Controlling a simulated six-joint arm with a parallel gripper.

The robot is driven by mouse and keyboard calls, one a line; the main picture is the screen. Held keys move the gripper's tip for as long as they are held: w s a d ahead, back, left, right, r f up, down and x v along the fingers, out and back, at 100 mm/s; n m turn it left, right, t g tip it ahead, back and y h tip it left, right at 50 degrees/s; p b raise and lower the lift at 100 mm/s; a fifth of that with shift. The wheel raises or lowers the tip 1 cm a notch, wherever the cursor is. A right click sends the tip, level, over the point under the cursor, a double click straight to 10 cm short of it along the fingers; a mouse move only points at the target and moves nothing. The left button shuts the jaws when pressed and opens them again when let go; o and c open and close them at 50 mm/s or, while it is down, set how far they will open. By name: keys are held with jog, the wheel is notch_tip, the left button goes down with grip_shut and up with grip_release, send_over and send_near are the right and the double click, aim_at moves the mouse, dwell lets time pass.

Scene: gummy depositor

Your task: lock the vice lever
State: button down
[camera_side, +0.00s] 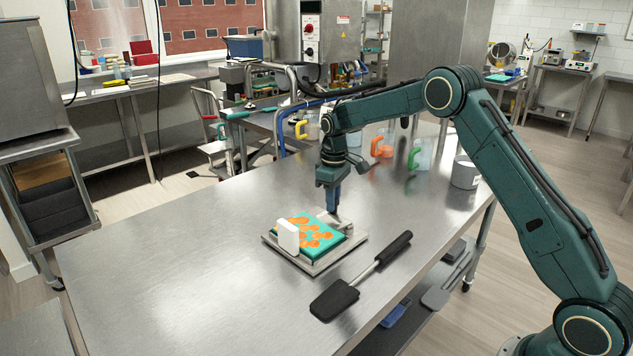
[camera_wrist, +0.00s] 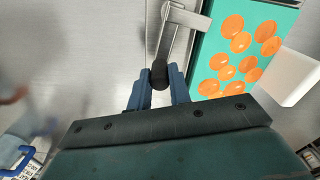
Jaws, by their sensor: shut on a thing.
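My gripper (camera_side: 333,205) points down over the right end of the vice (camera_side: 330,217). In the wrist view my blue gripper fingers (camera_wrist: 160,80) are shut on the dark knob of the vice lever (camera_wrist: 167,42). The metal lever runs from its pivot near the top of the wrist view down to that knob. A teal gummy mould (camera_side: 318,243) with orange gummies lies beside the lever on a metal base plate (camera_side: 316,271); the mould also shows in the wrist view (camera_wrist: 236,58). In the side view my fingers mostly hide the lever.
A white block (camera_side: 288,236) stands at the mould's left edge. A black spatula (camera_side: 336,298) lies on the steel table (camera_side: 170,270) in front of the vice. The table's left is clear.

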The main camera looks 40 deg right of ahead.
jog(key=shift+a+n, duration=0.55)
jog(key=shift+n, duration=0.45)
jog(key=shift+r, duration=0.1)
jog(key=c, duration=1.3)
grip_release()
notch_tip(320, 180, up, 14)
jog(key=shift+f, duration=0.15)
